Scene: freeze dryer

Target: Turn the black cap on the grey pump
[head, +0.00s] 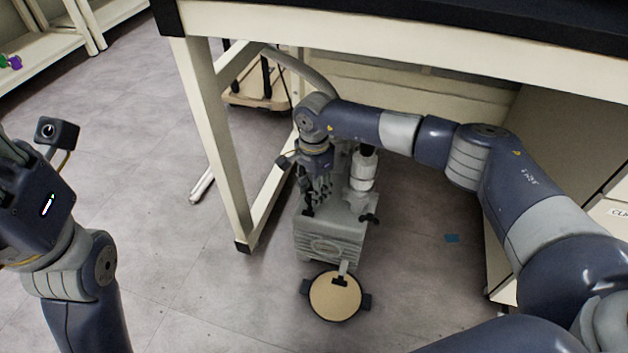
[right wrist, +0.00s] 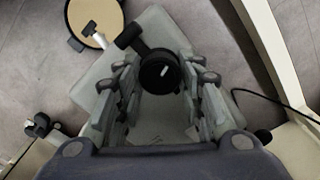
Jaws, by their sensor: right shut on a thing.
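The grey pump (head: 330,245) stands on the floor under the bench. My right gripper (head: 318,197) reaches down over its top from above. In the right wrist view, the black cap (right wrist: 160,72), round with a small white mark, sits between the fingers of my right gripper (right wrist: 158,82), which is shut on it. In the head view the gripper hides most of the cap. My left gripper (head: 12,165) is at the far left, well away from the pump and partly cut off by the picture edge; its fingers do not show clearly.
A round tan disc with a dark rim (head: 335,297) lies in front of the pump. A white cylinder (head: 362,172) stands on the pump's right part. The bench leg (head: 215,140) rises close on the left. Open floor (head: 150,230) lies further left.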

